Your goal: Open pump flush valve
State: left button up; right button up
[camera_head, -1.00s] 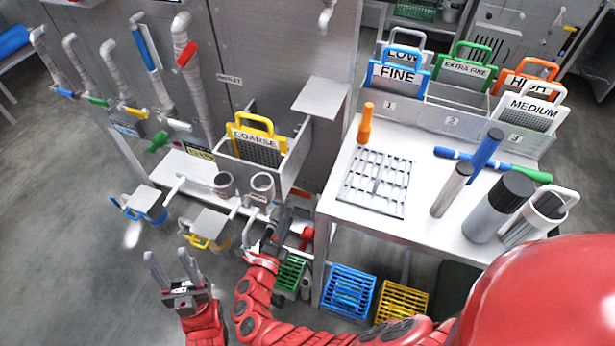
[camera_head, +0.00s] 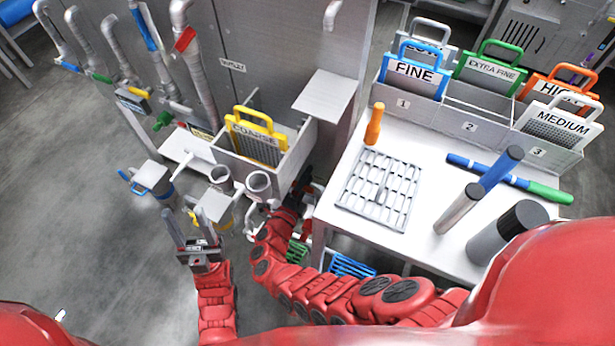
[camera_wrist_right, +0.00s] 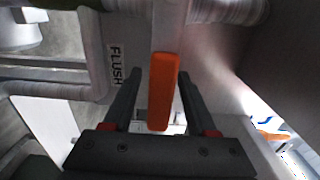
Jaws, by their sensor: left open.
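In the right wrist view an orange-red valve handle (camera_wrist_right: 162,90) stands upright in front of a pipe, beside a label reading FLUSH (camera_wrist_right: 116,66). My right gripper (camera_wrist_right: 158,82) is open, with one finger on each side of the handle and a visible gap on both sides. In the head view my right gripper (camera_head: 301,187) is low between the panel and the table, mostly hidden by the arm and bin, and the handle cannot be made out clearly there. My left gripper (camera_head: 188,226) is open and empty, at the lower left near the small hinged-lid cups.
A bin with a yellow COARSE screen (camera_head: 256,137) and a grey shelf plate (camera_head: 325,95) are above my right gripper. The white table (camera_head: 340,218) stands close on the right. Pipes with coloured handles (camera_head: 186,40) line the panel. Open floor (camera_head: 60,200) lies left.

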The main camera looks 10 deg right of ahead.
grip_shut()
dwell(1.3)
